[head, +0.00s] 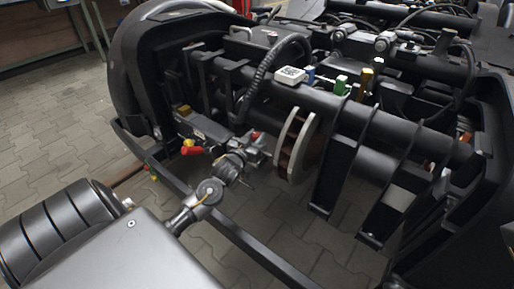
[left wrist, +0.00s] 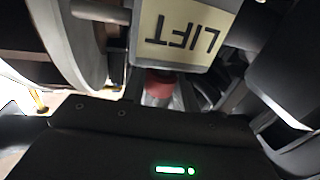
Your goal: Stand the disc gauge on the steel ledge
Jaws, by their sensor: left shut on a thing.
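My left gripper (head: 258,150) reaches in from the lower left to just left of the brake disc, inside the bogie frame. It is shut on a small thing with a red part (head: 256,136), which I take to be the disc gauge. In the left wrist view the red part (left wrist: 160,83) shows beyond the dark gripper body, and the rest of the thing is mostly hidden. I cannot make out the steel ledge for certain in either view. My right gripper is not in view.
The brake disc (head: 298,145) stands close on the gripper's right. A white coded box (head: 290,76) and a green block (head: 341,85) sit on the cross tube above. A red-ended lever (head: 191,150) lies left. A LIFT plate (left wrist: 190,30) is close in the wrist view.

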